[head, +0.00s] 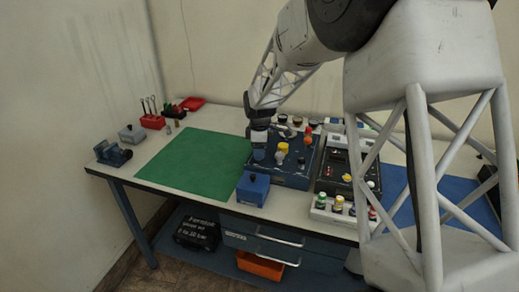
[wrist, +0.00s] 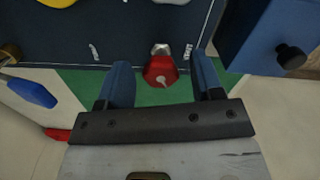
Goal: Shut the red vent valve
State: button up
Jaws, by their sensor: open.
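The red vent valve (wrist: 160,73) shows in the wrist view as a red handle with a silver fitting, at the edge of the dark blue panel (wrist: 120,45). My gripper (wrist: 162,60) is open, with one blue finger on each side of the red handle. Gaps show between the handle and both fingers, so I see no touch. In the head view my gripper (head: 258,155) is at the left edge of the panel (head: 292,180). The red handle cannot be made out there, and my gripper likely hides it.
A blue box (head: 253,188) with a black knob stands close by, in front of the panel. Yellow, white and orange knobs (head: 283,148) rise from the panel. The green mat (head: 195,165) at left is clear.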

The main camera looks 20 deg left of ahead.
jog(key=c, duration=0.9)
